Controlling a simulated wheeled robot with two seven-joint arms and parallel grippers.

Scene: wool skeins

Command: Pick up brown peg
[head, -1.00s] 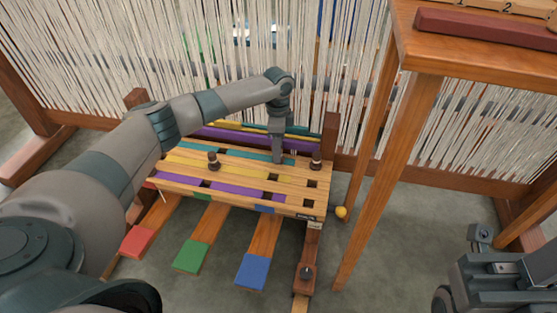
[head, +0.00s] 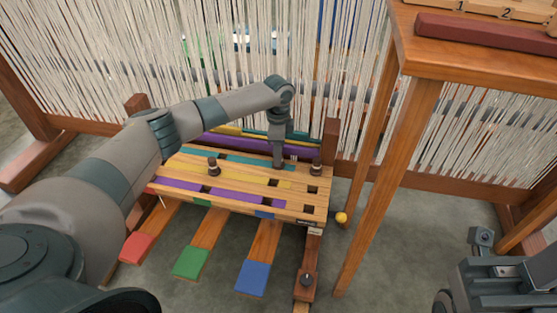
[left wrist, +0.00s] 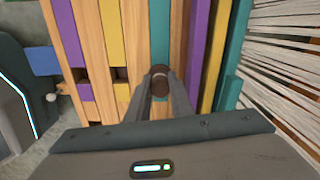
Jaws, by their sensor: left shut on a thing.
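My left gripper (head: 279,163) points down over the back middle of the striped wooden board (head: 240,212). In the left wrist view its two fingers (left wrist: 160,90) are closed around a brown peg (left wrist: 160,74) with a dark top, above a teal strip. Most of this peg is hidden by the fingers in the head view, and I cannot tell if its foot is in a hole. Two other brown pegs stand upright on the board, one left (head: 213,167) and one right (head: 316,165). My right gripper (head: 482,240) shows only partly at the lower right.
A loom with pale hanging threads (head: 100,60) stands behind the board. Red (head: 138,248), green (head: 191,262) and blue (head: 254,277) treadle ends stick out in front. A wooden table (head: 420,90) rises at the right. A yellow ball (head: 341,217) is near its leg.

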